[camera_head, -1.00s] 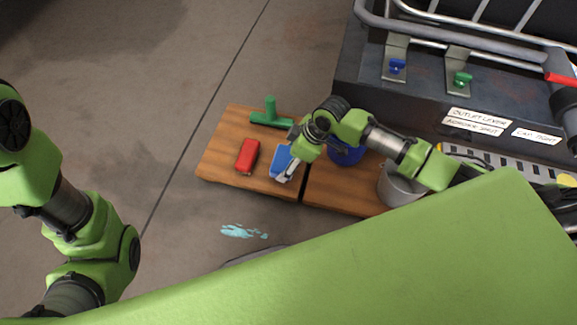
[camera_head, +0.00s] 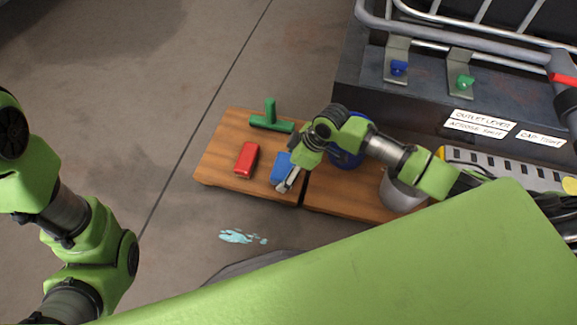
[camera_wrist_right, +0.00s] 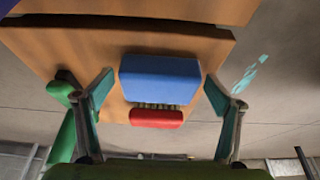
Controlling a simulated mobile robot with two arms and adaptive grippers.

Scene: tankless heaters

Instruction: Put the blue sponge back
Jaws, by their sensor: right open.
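The blue sponge (camera_head: 280,168) is on the left wooden board (camera_head: 212,165), to the right of the red block-shaped sponge (camera_head: 246,160). My right gripper (camera_head: 289,182) is over its right side, hiding part of it. In the right wrist view, the blue sponge (camera_wrist_right: 160,78) lies between the spread fingers of my open right gripper (camera_wrist_right: 159,88), with visible gaps at both sides. The red sponge (camera_wrist_right: 156,118) shows just beyond it. My left arm shows at the left, but its gripper is out of view.
A green squeegee-like tool (camera_head: 271,122) lies behind the sponges. A blue container (camera_head: 345,160) and a grey metal bucket (camera_head: 400,192) stand on the right board, partly behind my arm. A dark machine with railings is behind.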

